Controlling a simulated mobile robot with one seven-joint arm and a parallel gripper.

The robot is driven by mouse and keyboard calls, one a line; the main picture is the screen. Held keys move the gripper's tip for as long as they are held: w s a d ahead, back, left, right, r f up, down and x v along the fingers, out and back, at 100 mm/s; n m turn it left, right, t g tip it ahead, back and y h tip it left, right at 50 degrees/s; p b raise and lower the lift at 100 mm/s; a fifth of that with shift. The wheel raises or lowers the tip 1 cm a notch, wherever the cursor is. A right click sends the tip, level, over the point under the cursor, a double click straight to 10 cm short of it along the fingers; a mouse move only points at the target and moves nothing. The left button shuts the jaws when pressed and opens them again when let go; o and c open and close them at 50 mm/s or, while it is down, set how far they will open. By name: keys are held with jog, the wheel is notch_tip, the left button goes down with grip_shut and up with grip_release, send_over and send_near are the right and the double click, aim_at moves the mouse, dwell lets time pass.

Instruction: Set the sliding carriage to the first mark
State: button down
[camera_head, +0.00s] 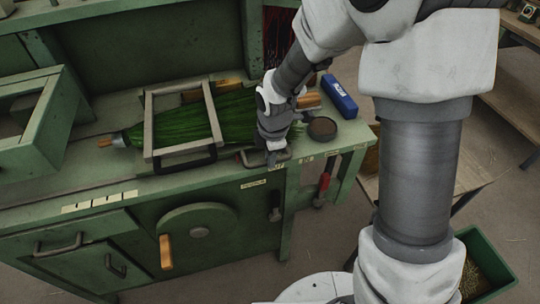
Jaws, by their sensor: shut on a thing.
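A green broom head (172,122) lies on the green bench top (85,192), its tied end to the left. A pale rectangular frame (150,135) stands over it, with a dark handle (186,163) at its front; this may be the sliding carriage, but I cannot tell for sure. My gripper (272,158) points down at the bench's front edge, right of the frame. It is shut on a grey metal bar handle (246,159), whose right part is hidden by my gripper. Small pale tags (306,160) sit on the front edge; their writing is unreadable.
A blue box (339,96) and a round dark dish (322,129) sit right of my gripper. Pale strips (100,201) mark the front edge at left. A wheel with a wooden handle (166,252) and a red-handled tool (323,187) are on the bench front. An open green drawer (30,125) stands at left.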

jog(key=shift+a, duration=0.15)
dwell(0.8)
jog(key=s+a+b, duration=0.1)
jog(key=s+a, duration=0.2)
jog(key=a, duration=0.6)
jog(key=s+a+b, duration=0.1)
jog(key=s+a, duration=0.1)
jog(key=a, duration=0.8)
jog(key=s+a+b, duration=0.2)
jog(key=s+a, duration=0.1)
jog(key=a, duration=0.7)
jog(key=shift+s+a, duration=0.25)
jog(key=shift+s, duration=0.05)
jog(key=c, duration=0.8)
grip_release()
jog(key=s+r+p, duration=0.2)
jog(key=s+r, duration=0.1)
jog(key=r, duration=1.4)
jog(key=shift+d, duration=0.45)
jog(key=shift+r, duration=0.1)
